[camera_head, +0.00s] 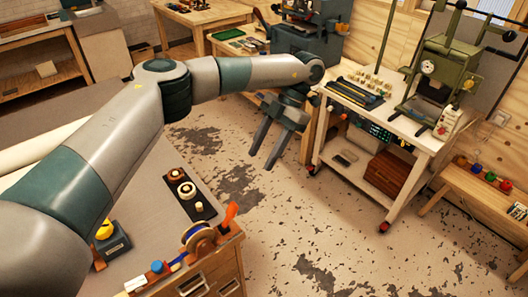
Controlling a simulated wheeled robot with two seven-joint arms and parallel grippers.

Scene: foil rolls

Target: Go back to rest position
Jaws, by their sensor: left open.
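My left arm comes in from the left and reaches across the view. My left gripper (269,146) hangs at its end, pointing down, with its two dark fingers apart and nothing between them. It is over the open floor, between the near wooden cabinet and the white cart. My right gripper is not in view. No foil roll can be made out for certain. Part of the near worktop is hidden behind my left arm.
The near cabinet (205,282) carries a dark tray with small rolls (183,190) and a tape dispenser (200,245). A white wheeled cart (398,127) stands right of the gripper. A wooden bench (480,190) is at far right. The worn floor (320,225) between is clear.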

